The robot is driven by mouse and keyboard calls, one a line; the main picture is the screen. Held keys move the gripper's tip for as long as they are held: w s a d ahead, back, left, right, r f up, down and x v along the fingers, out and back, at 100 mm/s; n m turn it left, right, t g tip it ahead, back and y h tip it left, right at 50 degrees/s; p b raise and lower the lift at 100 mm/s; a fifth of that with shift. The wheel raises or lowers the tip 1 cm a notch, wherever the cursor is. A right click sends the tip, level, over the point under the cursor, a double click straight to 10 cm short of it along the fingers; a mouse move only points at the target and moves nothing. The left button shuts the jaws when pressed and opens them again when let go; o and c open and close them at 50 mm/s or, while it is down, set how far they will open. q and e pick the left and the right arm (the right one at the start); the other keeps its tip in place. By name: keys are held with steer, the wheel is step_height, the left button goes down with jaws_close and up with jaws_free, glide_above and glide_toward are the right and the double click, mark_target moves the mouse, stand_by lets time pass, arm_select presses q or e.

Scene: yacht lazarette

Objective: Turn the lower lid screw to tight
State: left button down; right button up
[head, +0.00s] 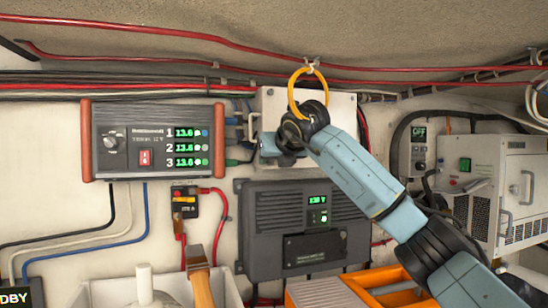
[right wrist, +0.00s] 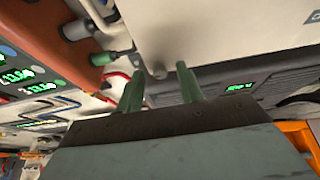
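A cream-white box (head: 335,103) is on the wall at the top centre of the head view. My right arm covers much of its front and lower part. In the right wrist view its pale face (right wrist: 235,30) fills the upper right. My right gripper (right wrist: 160,80) is at the lower left part of this box, its two green fingers apart. A small grey rounded piece (right wrist: 158,70) shows between the fingertips; I cannot tell whether it is the lower lid screw. No screw shows clearly in the head view. My left gripper is not in view.
A grey charger (head: 305,222) sits just below the box. A display unit (head: 150,140) with orange-brown ends is to its left. A yellow ring (head: 291,92) hangs in front of the box. A white bin (head: 105,293) holds a wooden-handled tool (head: 203,287).

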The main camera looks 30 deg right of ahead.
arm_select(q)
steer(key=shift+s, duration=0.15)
arm_select(e)
steer(key=shift+c, duration=1)
jaws_close()
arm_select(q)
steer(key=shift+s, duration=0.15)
